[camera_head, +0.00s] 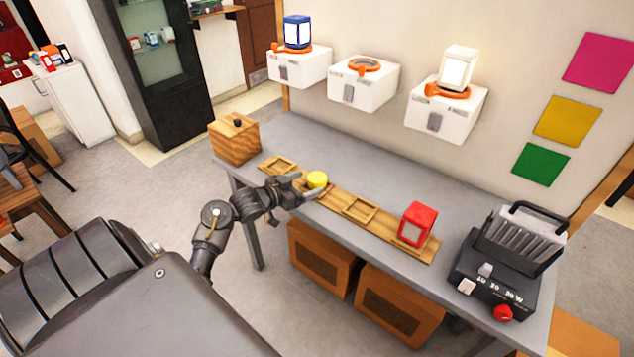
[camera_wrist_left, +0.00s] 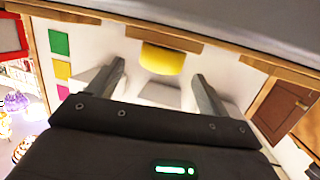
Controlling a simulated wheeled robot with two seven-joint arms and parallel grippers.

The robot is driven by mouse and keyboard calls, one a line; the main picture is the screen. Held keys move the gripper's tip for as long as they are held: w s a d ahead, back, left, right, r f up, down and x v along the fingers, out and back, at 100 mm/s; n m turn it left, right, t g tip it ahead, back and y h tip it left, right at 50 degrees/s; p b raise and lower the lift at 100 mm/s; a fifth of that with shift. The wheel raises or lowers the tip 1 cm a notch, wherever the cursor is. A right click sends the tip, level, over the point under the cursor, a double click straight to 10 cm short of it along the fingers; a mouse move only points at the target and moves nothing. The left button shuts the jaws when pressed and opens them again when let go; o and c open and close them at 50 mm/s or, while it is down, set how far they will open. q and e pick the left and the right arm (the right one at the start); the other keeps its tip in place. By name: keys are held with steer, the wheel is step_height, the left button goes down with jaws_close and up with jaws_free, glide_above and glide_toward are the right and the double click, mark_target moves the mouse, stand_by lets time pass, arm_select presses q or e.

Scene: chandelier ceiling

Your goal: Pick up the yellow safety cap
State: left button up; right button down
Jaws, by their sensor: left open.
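The yellow safety cap (camera_head: 317,180) is a short round cylinder at the wooden strip on the grey table. My left gripper (camera_head: 311,187) is open around or just short of the cap, low over the strip near the table's front edge. In the left wrist view the cap (camera_wrist_left: 162,59) shows just ahead of and between the two spread fingertips (camera_wrist_left: 158,70). I cannot tell whether a finger touches it. The cap's underside is hidden. My right gripper is not in view.
The wooden strip (camera_head: 384,227) has square frames; a red lantern (camera_head: 417,226) stands at its right end. A wooden box (camera_head: 235,138) stands at the table's left, a black device (camera_head: 505,265) at its right. White wall boxes hold blue (camera_head: 297,32) and white (camera_head: 459,68) lanterns.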

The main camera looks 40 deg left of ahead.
mark_target(317, 177)
arm_select(q)
steer(key=x, duration=0.5)
steer(key=shift+w+a, duration=0.1)
steer(key=shift+w, duration=0.05)
steer(key=c, duration=1.1)
steer(key=shift+o, duration=0.2)
steer(key=shift+r, duration=0.15)
